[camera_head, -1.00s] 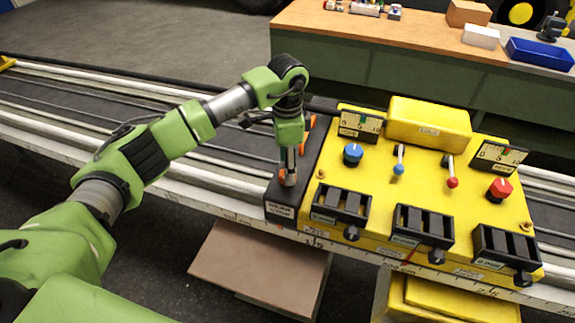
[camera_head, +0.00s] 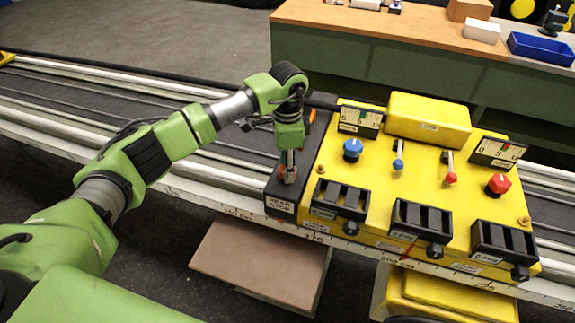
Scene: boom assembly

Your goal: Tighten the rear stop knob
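The black rear stop block (camera_head: 280,205) sits on the rail against the left side of the yellow carriage (camera_head: 395,190). My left gripper (camera_head: 289,174) points straight down over the top of this block. Its fingertips are at a small orange-red knob (camera_head: 281,171), which is mostly hidden by them. I cannot tell whether the fingers are closed around the knob. Another orange part (camera_head: 312,115) shows behind the gripper at the block's far end. My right gripper is not in view.
The carriage carries a blue knob (camera_head: 352,150), a red knob (camera_head: 498,184), two small levers, gauges and black slotted boxes along its front. A workbench (camera_head: 400,27) with a blue tray (camera_head: 541,48) stands behind.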

